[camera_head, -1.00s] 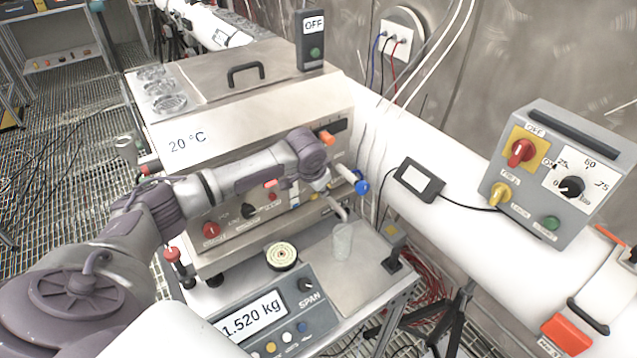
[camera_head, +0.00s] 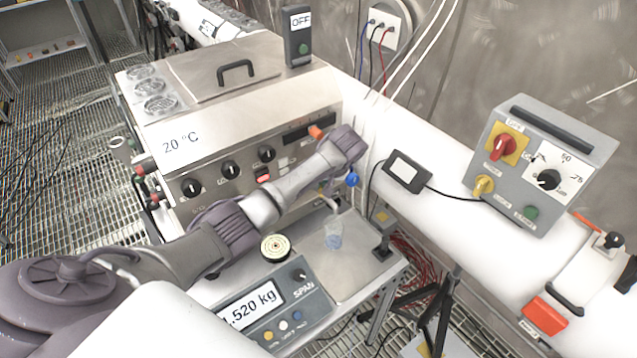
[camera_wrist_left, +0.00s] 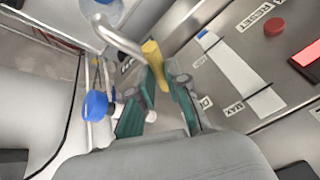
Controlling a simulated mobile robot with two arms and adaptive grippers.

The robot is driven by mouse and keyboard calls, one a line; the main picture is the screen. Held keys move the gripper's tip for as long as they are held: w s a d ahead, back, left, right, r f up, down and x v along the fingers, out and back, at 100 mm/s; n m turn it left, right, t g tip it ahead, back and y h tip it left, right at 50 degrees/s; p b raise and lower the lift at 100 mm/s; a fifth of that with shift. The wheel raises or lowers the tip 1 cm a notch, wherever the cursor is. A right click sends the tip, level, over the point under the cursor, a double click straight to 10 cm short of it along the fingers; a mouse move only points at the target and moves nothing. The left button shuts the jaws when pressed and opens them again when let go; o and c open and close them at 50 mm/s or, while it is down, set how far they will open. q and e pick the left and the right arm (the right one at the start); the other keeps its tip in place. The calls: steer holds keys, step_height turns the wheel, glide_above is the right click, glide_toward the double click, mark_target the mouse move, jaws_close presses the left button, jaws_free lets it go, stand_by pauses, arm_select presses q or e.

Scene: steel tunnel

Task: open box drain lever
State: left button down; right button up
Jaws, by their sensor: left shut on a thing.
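The steel box (camera_head: 240,130), marked 20 °C, stands on a bench with its control panel facing me. In the left wrist view its yellow drain lever (camera_wrist_left: 152,55) stands beside a curved metal spout (camera_wrist_left: 120,38). My left gripper (camera_wrist_left: 160,80) has its green fingers on either side of the lever and is shut on it. In the head view my left wrist crosses the panel's right end; the fingers and lever are mostly hidden. A clear beaker (camera_head: 334,234) with bluish content stands below the spout, and its blue part also shows in the wrist view (camera_wrist_left: 101,8). My right gripper is not in view.
A blue-handled valve (camera_wrist_left: 96,104) sits close beside the left fingers. A scale reading about 1.520 kg (camera_head: 262,305) and a small round disc (camera_head: 275,247) are below the arm. A grey switch box (camera_head: 540,165) and white pipe (camera_head: 430,190) are at the right.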

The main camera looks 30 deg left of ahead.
arm_select(q)
steer(key=n, duration=0.1)
steer(key=w+n+g+b, duration=0.1)
steer(key=n, duration=0.1)
steer(key=shift+d, duration=0.35)
steer(key=shift+w+n+g+b, duration=0.2)
steer(key=shift+n+g+b, duration=0.5)
steer(key=shift+n, duration=0.5)
steer(key=shift+r, duration=0.1)
steer(key=c, duration=1.2)
jaws_free()
steer(key=shift+o, duration=0.2)
steer(key=v, duration=1.1)
steer(key=shift+d+r, duration=0.3)
steer(key=shift+d, duration=0.1)
